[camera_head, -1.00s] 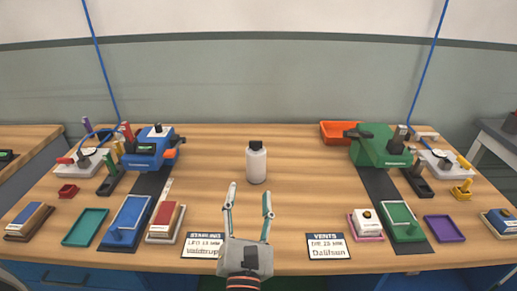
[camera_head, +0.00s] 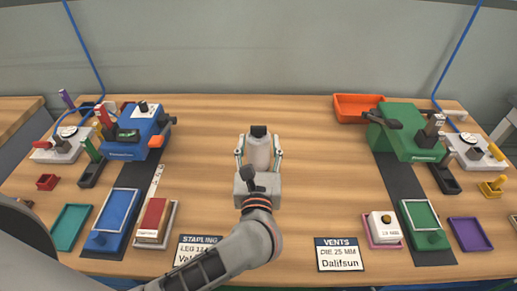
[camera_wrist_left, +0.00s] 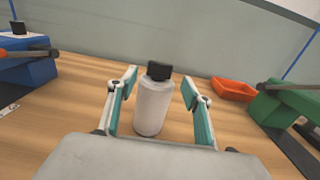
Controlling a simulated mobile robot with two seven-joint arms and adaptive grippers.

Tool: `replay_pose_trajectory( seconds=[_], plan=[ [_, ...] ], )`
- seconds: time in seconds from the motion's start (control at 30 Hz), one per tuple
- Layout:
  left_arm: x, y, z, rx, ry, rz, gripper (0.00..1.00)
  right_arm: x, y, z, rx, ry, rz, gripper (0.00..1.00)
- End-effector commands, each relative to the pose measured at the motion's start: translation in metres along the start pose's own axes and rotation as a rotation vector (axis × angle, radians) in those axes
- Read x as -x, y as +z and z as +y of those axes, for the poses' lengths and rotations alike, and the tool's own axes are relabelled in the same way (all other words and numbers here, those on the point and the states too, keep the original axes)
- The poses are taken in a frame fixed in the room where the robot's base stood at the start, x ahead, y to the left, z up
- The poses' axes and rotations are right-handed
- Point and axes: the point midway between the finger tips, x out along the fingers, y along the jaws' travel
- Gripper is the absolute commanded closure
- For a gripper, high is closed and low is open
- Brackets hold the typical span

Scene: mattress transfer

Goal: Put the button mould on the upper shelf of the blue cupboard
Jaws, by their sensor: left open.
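My left gripper (camera_head: 259,155) is open, with its two teal-padded fingers on either side of a white bottle with a black cap (camera_head: 258,145). In the left wrist view the bottle (camera_wrist_left: 153,105) stands upright on the table between the fingers, with a visible gap on at least the right side. I cannot tell for certain which thing is the button mould. A blue press (camera_head: 143,132) stands at left and a green press (camera_head: 408,132) at right. The blue cupboard's upper shelf does not show. My right gripper is out of view.
Blue (camera_head: 116,219) and green (camera_head: 424,223) framed plates lie near the front. A teal tray (camera_head: 71,227), a purple tray (camera_head: 470,233) and an orange bin (camera_head: 357,106) stand around. A "VENTS" sign (camera_head: 339,254) lies at the front. The table's middle is mostly clear.

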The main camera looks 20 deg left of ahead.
Motion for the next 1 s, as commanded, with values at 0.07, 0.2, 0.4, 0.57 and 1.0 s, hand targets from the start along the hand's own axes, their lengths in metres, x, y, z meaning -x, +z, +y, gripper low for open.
replay_pose_trajectory(
  seconds=[0.07, 0.2, 0.4, 0.57, 1.0],
  plan=[
    [-0.009, 0.005, 0.001, -0.002, 0.001, -0.004, 0.5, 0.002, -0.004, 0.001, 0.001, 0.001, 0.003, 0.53],
    [-0.03, 0.012, 0.002, -0.002, 0.001, -0.005, 0.5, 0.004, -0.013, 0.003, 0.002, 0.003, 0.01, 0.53],
    [-0.048, 0.009, 0.002, -0.002, 0.0, -0.002, 0.5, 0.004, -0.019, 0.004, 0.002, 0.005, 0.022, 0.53],
    [-0.05, 0.008, 0.002, -0.002, 0.0, -0.001, 0.5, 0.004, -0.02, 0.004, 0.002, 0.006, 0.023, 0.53],
    [-0.05, 0.01, 0.002, -0.001, 0.0, -0.005, 1.0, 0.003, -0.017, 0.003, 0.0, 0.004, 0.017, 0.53]
  ],
)
